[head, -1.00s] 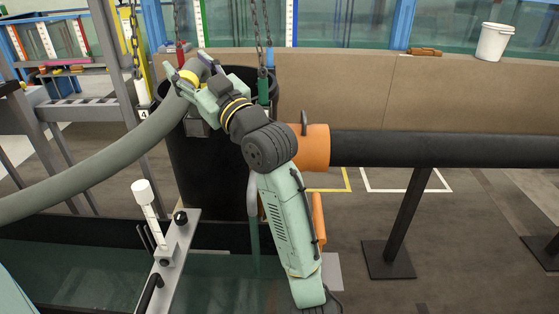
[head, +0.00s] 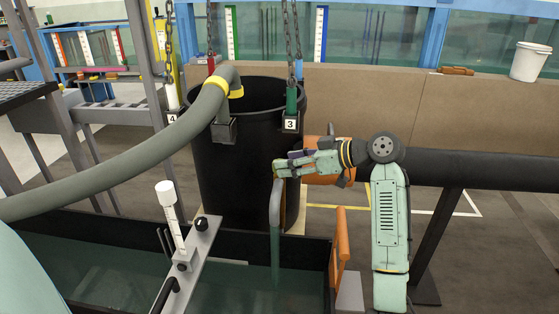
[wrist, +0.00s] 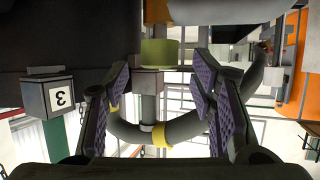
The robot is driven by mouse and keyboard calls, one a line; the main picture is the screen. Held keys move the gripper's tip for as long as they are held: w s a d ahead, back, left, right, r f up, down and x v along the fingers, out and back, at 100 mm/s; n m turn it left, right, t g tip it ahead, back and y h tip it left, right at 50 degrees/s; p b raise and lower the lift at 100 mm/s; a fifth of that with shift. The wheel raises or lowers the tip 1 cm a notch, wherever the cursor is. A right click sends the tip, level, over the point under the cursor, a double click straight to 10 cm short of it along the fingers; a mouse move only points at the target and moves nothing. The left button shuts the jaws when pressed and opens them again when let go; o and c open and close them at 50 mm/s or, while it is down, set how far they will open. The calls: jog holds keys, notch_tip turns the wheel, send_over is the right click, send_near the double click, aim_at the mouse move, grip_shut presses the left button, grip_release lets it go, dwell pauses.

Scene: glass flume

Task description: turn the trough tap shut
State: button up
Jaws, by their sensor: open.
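A grey curved spout (head: 277,196) comes off the front of the black barrel (head: 235,180), and a greenish stream (head: 275,255) drops from it into the dark-rimmed trough (head: 310,245). My gripper (head: 284,172) is just above the spout's bend, fingers pointing left. In the wrist view my gripper (wrist: 160,78) is open, with purple pads either side of a gap. An olive-green cylinder (wrist: 160,52) shows in line with this gap; I cannot tell whether it is the tap's handle. Nothing is visibly held. The tap is not clearly made out in the head view.
A grey hose (head: 130,165) with yellow bands hooks over the barrel's rim. Chains hang by the number 3 tag (head: 291,124). A black pipe (head: 470,170) runs right from an orange collar (head: 322,155). An orange upright piece (head: 340,240) stands at the trough's right end.

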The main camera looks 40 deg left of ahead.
jog(key=shift+x, duration=1.9)
jog(key=shift+c, duration=0.5)
jog(key=c, duration=1)
